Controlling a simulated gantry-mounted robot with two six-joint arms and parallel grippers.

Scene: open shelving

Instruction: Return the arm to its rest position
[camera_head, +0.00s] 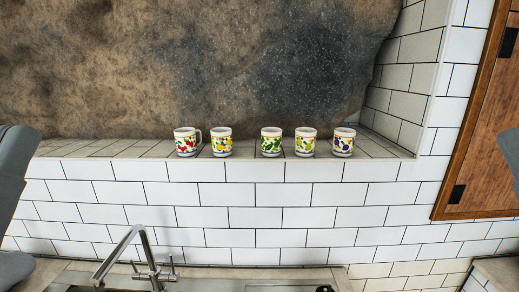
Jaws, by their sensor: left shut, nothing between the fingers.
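My left arm (14,165) shows only as smooth grey links at the left edge, upper and lower. A small grey and dark part of my right arm (511,155) shows at the right edge. No fingers of either gripper can be made out. Both arms are well apart from the mugs, and nothing is seen held.
Several white mugs with coloured fruit prints stand upright in a row on a tiled ledge, from the red one (186,142) to the purple one (343,142). A chrome tap (130,250) rises below. A wooden cabinet (485,130) is at right. The middle is clear.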

